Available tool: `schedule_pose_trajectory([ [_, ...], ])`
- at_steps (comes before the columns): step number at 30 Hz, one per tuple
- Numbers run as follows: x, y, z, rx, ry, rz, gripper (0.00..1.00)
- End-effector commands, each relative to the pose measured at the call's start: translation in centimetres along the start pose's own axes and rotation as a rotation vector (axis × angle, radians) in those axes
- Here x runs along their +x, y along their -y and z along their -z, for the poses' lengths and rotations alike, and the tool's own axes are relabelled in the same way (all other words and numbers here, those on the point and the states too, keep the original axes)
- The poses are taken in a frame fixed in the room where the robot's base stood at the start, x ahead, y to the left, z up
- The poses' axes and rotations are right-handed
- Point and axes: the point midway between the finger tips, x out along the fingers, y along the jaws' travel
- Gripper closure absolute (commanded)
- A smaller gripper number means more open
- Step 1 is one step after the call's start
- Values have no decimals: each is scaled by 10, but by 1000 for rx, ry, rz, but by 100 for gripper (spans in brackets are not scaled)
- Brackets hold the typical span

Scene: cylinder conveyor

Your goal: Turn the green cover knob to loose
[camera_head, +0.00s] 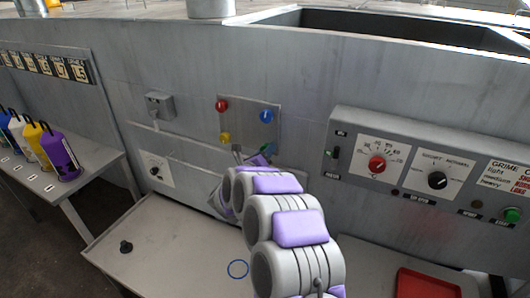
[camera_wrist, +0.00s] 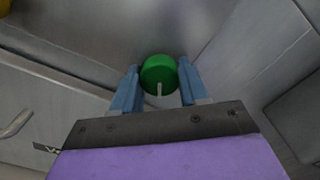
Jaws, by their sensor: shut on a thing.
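The green cover knob (camera_wrist: 158,72) is round, with a pale pointer mark on its near side, and sits at the panel surface in the wrist view. My gripper (camera_wrist: 158,84) has its two blue fingers on either side of the knob and is shut on it. In the head view only a small bit of green shows at the panel's lower right, as my arm and gripper (camera_head: 258,158) hide most of the knob. The metal panel (camera_head: 246,109) also carries a red knob (camera_head: 221,105), a blue knob (camera_head: 266,116) and a yellow knob (camera_head: 225,138).
A control box (camera_head: 345,125) with a red dial (camera_head: 376,164) and a black dial (camera_head: 437,180) juts out at right. A grey shelf (camera_head: 170,245) lies below, with a blue ring (camera_head: 238,269) on it. A red tray (camera_head: 425,284) lies at lower right. Bottles (camera_head: 60,158) stand at left.

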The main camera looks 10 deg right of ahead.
Motion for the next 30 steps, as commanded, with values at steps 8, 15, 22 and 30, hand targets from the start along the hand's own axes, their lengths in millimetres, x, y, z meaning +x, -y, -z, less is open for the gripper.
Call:
schedule_pose_trajectory([
  [8, -1, -1, -2, -265, 2, -5, 87],
  [15, 0, -2, -2, -495, 3, -7, 87],
  [22, 0, -1, -3, -713, 4, -7, 87],
  [30, -1, -2, -2, -972, 5, -7, 87],
])
